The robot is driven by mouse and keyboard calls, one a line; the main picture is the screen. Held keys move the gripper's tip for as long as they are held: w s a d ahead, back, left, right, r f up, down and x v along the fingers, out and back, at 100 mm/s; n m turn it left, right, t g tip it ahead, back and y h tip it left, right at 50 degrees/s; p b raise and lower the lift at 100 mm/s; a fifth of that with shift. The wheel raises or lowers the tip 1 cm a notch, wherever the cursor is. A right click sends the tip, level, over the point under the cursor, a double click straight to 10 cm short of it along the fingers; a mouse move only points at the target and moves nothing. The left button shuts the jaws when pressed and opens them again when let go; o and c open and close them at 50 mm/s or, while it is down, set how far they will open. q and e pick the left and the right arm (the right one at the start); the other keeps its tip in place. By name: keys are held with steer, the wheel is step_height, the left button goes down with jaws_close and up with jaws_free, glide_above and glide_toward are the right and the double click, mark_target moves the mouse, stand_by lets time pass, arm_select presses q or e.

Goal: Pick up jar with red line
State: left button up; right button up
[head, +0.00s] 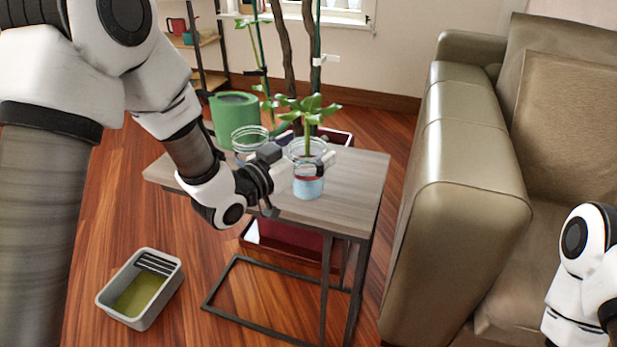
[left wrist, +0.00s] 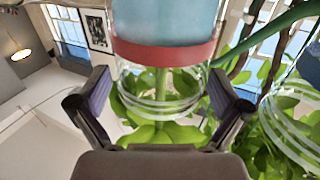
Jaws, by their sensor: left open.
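The jar with the red line (head: 309,187) is clear glass with pale blue liquid and a leafy green cutting. It stands upright on the small side table (head: 362,180). My left gripper (head: 284,172) is open beside the jar, reaching it from the left. In the left wrist view, which looks upside down, the red band (left wrist: 165,54) shows close up, and the jar spans the gap between the open fingers (left wrist: 160,80). I cannot tell whether they touch the glass. My right gripper is out of view; only part of my right arm shows.
A second glass jar (head: 250,135) stands behind my gripper; it also shows in the left wrist view (left wrist: 292,130). A green watering can (head: 236,120) is at the back. A sofa (head: 470,190) stands close on the right. A grey bin (head: 110,300) sits on the floor.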

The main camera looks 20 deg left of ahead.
arm_select(q)
steer(key=c, duration=1.9)
